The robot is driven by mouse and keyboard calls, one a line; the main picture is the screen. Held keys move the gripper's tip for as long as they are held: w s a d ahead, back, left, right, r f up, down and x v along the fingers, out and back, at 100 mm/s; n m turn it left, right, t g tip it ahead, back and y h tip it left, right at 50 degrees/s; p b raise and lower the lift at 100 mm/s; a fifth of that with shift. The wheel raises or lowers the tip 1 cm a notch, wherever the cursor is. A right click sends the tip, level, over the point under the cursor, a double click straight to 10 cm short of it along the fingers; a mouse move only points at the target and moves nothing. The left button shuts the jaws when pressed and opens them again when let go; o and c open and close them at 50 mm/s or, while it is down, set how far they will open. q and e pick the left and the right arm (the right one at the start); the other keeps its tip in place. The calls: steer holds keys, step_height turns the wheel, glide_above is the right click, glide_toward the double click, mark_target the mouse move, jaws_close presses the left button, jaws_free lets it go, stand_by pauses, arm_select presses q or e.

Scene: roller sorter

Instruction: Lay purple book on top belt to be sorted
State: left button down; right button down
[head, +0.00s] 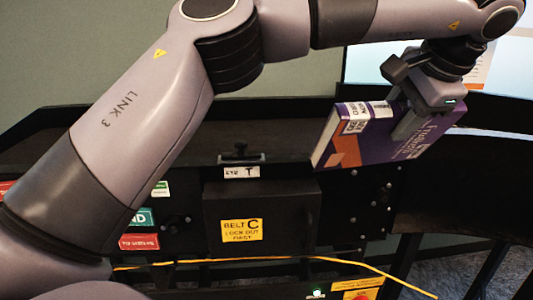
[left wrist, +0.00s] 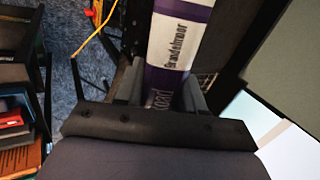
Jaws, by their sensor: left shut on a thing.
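The purple book (head: 378,142), with an orange patch and white labels, is held tilted at the right of the head view. My left gripper (head: 408,125) is shut on it from above. In the left wrist view the book's purple and white spine (left wrist: 172,50) stands between the fingers of my left gripper (left wrist: 163,92). A dark belt surface (head: 285,140) runs behind the front panel, to the left of and below the book. The book appears raised above the machine; any contact is unclear. My right gripper is out of view.
A black box with a yellow "BELT C" label (head: 241,230) sits on the front panel. A yellow cable (head: 300,259) runs below it. A dark curved guard (head: 460,190) is at the right. Several other books (left wrist: 15,130) lie at the left in the left wrist view.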

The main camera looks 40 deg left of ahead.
arm_select(q)
steer(key=shift+a+r, duration=0.4)
steer(key=shift+a, duration=0.25)
steer(key=shift+a+f, duration=0.15)
steer(key=shift+a, duration=0.1)
